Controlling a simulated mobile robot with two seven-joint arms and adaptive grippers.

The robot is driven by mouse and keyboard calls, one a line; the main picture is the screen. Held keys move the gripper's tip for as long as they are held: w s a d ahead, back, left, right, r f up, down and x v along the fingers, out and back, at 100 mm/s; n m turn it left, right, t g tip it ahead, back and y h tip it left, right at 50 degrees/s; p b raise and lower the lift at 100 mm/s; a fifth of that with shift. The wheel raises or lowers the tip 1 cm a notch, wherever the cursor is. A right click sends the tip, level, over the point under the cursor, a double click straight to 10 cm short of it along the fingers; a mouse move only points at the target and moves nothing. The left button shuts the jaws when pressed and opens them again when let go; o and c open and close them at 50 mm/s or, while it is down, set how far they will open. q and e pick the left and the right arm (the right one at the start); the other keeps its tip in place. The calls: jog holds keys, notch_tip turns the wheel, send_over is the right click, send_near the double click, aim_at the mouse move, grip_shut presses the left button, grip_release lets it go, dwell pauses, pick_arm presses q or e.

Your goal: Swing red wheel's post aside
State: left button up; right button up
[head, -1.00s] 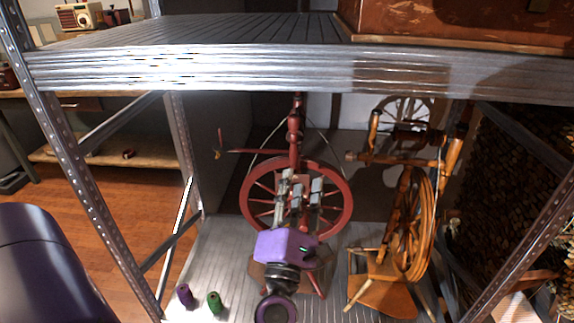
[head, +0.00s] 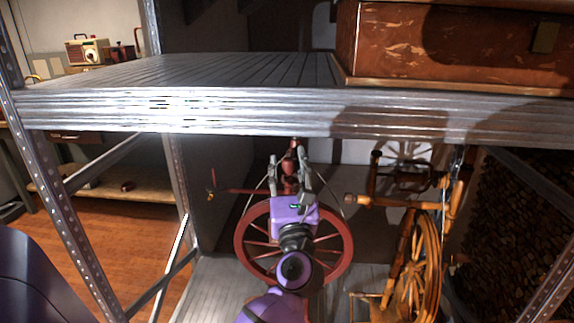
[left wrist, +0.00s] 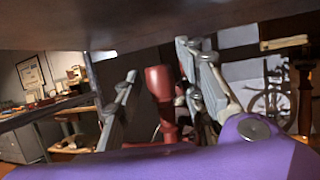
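The red spinning wheel (head: 345,237) stands on the lower shelf in the head view. Its red upright post (head: 292,167) rises behind my left gripper (head: 288,158), just under the upper shelf. The left wrist view shows the post (left wrist: 160,90) between the two grey fingers of the left gripper (left wrist: 162,82), which are spread apart. There is a gap between the post and the left-hand finger; the right-hand finger is close to it, and I cannot tell whether they touch. My purple gripper body and arm hide the wheel's middle and lower parts. My right gripper is not in view.
The upper metal shelf (head: 230,112) overhangs close above the gripper. A wooden spinning wheel (head: 415,255) stands to the right. A red arm with a small end piece (head: 210,191) sticks out left. A red chest (head: 450,45) sits on the upper shelf.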

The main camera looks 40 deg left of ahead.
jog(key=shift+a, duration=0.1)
pick_arm(q)
grip_shut()
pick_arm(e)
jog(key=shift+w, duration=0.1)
pick_arm(q)
jog(key=shift+w, duration=0.1)
jog(key=w+d+f+m+t+h+p, duration=0.2)
jog(key=w+d+f+m+h, duration=0.2)
jog(key=m, duration=0.7)
jog(key=w+d+f+m+t+h+p, duration=0.2)
jog(key=d+f+m+h, duration=0.4)
jog(key=m, duration=0.5)
jog(key=w+d+f+p, duration=0.1)
jog(key=w+d+f, duration=0.1)
jog(key=d, duration=0.1)
jog(key=shift+h, duration=0.4)
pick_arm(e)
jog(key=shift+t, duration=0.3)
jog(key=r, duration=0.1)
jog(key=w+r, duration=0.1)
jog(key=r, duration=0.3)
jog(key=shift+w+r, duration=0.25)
pick_arm(q)
jog(key=shift+d, duration=0.1)
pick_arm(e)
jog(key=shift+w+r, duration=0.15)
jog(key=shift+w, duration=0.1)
